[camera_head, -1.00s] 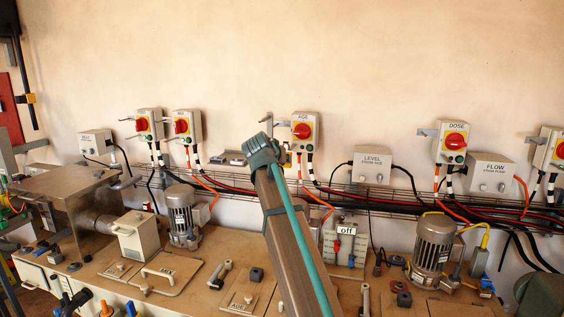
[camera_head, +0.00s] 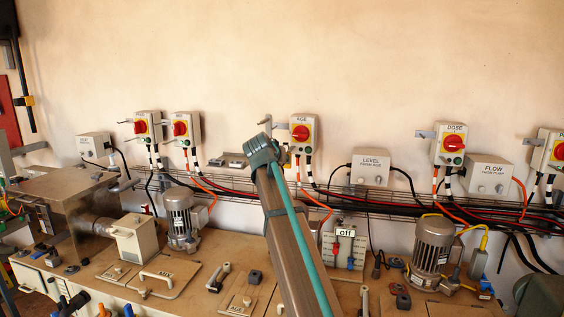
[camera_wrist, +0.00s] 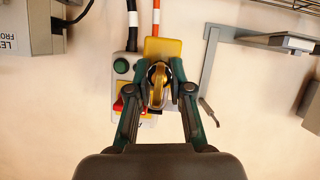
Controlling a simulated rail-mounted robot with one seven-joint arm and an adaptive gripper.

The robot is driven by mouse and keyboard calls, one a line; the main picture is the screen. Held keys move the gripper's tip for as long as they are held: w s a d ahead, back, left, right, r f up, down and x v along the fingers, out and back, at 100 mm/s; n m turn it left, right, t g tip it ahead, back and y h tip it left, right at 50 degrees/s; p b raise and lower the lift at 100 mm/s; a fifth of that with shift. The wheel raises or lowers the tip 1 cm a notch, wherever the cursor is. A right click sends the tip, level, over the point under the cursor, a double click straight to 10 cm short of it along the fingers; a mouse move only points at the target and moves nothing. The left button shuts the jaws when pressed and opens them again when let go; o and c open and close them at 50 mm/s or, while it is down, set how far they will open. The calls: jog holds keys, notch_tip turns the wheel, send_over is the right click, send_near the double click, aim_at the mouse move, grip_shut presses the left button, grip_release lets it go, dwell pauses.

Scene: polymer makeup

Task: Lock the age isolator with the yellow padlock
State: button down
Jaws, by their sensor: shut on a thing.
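The AGE isolator (camera_head: 303,133) is a pale box on the wall with a yellow plate and a red rotary handle (camera_head: 300,133). In the wrist view it appears upside down, with a green button (camera_wrist: 122,66) and the red handle (camera_wrist: 118,105) partly hidden by my gripper. My gripper (camera_wrist: 160,88) is shut on the yellow padlock (camera_wrist: 163,48), with the brassy shackle between its fingers. The padlock is in front of the isolator, overlapping its side. I cannot tell whether the shackle touches the handle.
A grey wall bracket (camera_wrist: 212,75) with a hanging rod is beside the isolator. The LEVEL box (camera_head: 370,166) is to its right in the head view. A cable tray with cables runs below. The wall above is bare.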

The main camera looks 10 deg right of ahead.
jog(key=c, duration=1)
grip_release()
jog(key=shift+w+d, duration=0.1)
jog(key=v, duration=1.2)
jog(key=shift+r, duration=0.1)
